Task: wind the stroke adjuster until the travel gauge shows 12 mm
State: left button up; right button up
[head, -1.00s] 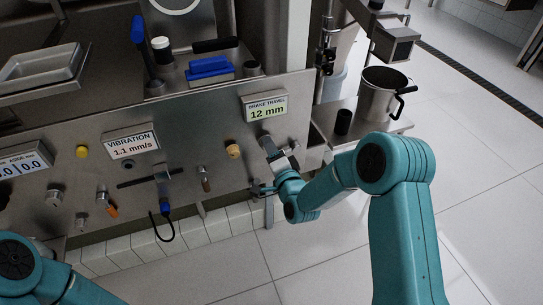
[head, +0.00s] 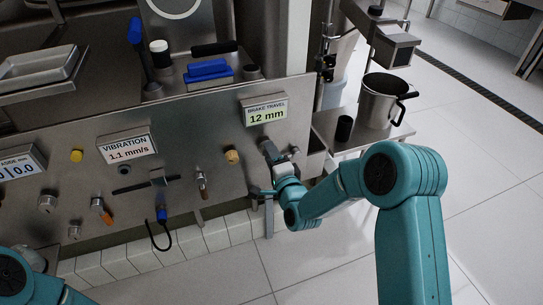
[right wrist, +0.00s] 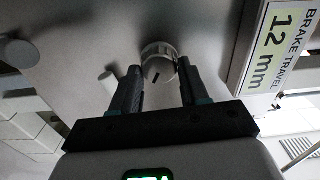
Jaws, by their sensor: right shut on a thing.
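The travel gauge (head: 266,111), labelled BRAKE TRAVEL, reads 12 mm in the head view. It also shows sideways at the right of the right wrist view (right wrist: 270,50), with the same reading. Below the gauge, my right gripper (head: 272,152) is at the steel panel. In the right wrist view its two fingers (right wrist: 158,78) are either side of a round, light grey knob (right wrist: 157,52) with a dark mark, the stroke adjuster, and are shut on it. In the head view the gripper mostly hides this knob. My left gripper is outside the view; only part of that arm shows at lower left.
A tan knob (head: 232,157) is on the panel left of my right gripper. A vibration display (head: 127,147) reads 1.1 mm/s. A steel jug (head: 382,100) and a black cup (head: 344,128) stand on a side shelf. Tiled floor (head: 490,200) at the right is clear.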

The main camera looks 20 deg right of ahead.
jog(key=o, duration=1)
jog(key=shift+o, duration=0.2)
jog(key=shift+s, duration=0.1)
jog(key=s+p, duration=0.6)
jog(key=s, duration=1)
jog(key=shift+d, duration=0.25)
jog(key=shift+s, duration=0.1)
